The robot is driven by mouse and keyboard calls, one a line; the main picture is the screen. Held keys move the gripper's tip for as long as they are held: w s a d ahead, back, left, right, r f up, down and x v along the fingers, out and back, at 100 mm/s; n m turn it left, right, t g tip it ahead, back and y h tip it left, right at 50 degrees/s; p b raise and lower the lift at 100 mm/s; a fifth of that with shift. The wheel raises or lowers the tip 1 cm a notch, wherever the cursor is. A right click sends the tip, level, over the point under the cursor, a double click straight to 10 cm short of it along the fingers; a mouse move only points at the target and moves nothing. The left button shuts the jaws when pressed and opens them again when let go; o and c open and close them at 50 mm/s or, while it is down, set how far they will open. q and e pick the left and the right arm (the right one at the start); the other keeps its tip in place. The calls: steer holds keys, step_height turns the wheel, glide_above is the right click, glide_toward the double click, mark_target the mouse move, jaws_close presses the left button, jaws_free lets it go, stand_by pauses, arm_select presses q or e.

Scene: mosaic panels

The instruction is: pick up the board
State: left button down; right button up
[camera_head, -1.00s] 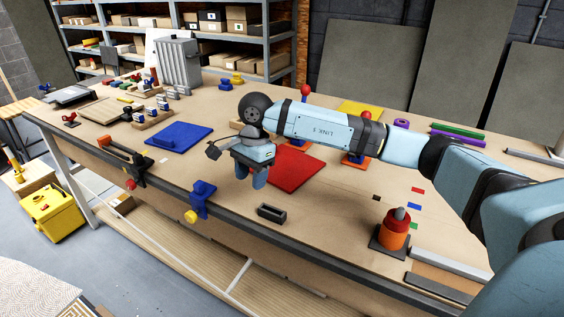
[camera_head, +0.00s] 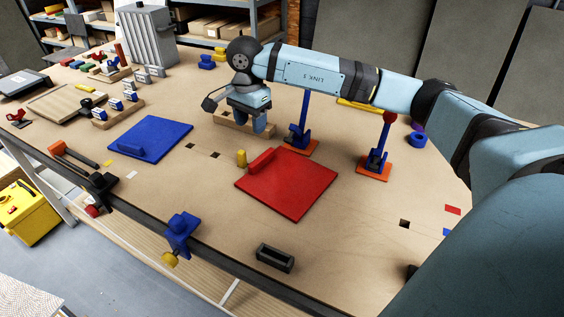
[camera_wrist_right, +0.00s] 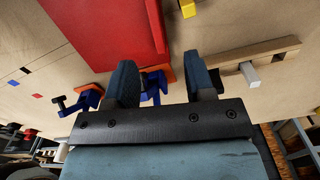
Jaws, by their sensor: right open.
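A flat red board (camera_head: 297,192) with a raised red bar along its far-left edge lies on the workbench; it also shows in the right wrist view (camera_wrist_right: 95,32). A similar blue board (camera_head: 150,141) lies to its left. A yellow board (camera_head: 358,106) is partly hidden behind my right arm. My right gripper (camera_head: 252,122) is beyond the red board's far-left edge, near a wooden block (camera_head: 230,123). In the wrist view its two fingers (camera_wrist_right: 164,80) are apart with nothing held between them. My left gripper is not in view.
A yellow peg (camera_head: 241,159) stands beside the red bar. Two blue clamps on orange bases (camera_head: 297,143) (camera_head: 374,165) stand behind the red board. A black holder (camera_head: 275,257) and a blue clamp (camera_head: 181,232) are near the front edge.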

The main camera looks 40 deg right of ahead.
glide_above(257, 160)
steer(key=f, duration=0.7)
steer(key=shift+w+a+p, duration=0.15)
steer(key=shift+a+p, duration=0.2)
steer(key=shift+a, duration=0.05)
steer(key=shift+f, duration=0.45)
steer(key=shift+d+f, duration=0.15)
steer(key=shift+f, duration=0.4)
steer(key=f, duration=0.1)
steer(key=f+p, duration=0.1)
steer(key=f, duration=0.1)
steer(key=shift+s+d+f, duration=0.25)
steer(key=shift+f, duration=0.4)
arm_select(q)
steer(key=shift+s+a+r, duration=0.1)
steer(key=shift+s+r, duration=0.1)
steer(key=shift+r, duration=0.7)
arm_select(e)
steer(key=shift+r, duration=0.1)
jaws_close()
